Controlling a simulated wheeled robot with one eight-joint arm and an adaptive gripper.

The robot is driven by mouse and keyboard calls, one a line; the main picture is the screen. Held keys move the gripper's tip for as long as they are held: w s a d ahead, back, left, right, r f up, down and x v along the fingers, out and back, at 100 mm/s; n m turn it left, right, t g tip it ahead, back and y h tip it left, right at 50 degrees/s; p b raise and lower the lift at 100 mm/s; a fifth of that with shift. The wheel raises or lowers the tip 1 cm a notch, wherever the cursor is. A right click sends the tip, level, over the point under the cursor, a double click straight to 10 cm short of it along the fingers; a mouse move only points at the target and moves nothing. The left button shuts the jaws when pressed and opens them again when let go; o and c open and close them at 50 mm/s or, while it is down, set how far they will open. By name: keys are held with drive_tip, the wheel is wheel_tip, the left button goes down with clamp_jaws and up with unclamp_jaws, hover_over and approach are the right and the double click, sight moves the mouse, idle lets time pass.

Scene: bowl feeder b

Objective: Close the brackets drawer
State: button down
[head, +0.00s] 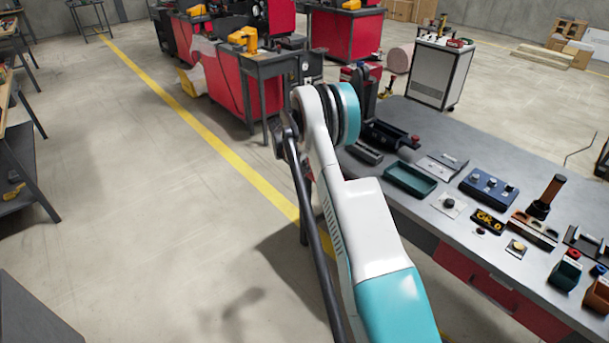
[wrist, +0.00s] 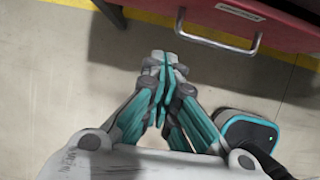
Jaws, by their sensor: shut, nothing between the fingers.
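A red drawer front (wrist: 285,28) with a silver bar handle (wrist: 218,42) and a small white label (wrist: 240,10) is at the top right of the wrist view. The label is too small to read. My gripper (wrist: 165,62) is shut and empty, just left of and below the handle, apart from it in the picture. How far the drawer stands out cannot be told. In the head view, red drawer fronts (head: 470,274) show under the workbench's front edge. My arm hides my gripper there.
The grey workbench (head: 447,227) carries a green tray (head: 411,180), a blue block with knobs (head: 489,187) and several small parts. Open concrete floor with a yellow line (head: 205,124) lies to the left. Red machine benches (head: 216,75) stand behind.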

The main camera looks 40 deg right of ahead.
drive_tip(key=d+f+b, duration=0.3)
drive_tip(key=d+f, duration=0.4)
drive_tip(key=shift+w+f+b, duration=0.25)
drive_tip(key=shift+f+b, duration=0.1)
drive_tip(key=shift+f, duration=0.05)
drive_tip(key=shift+d, duration=0.15)
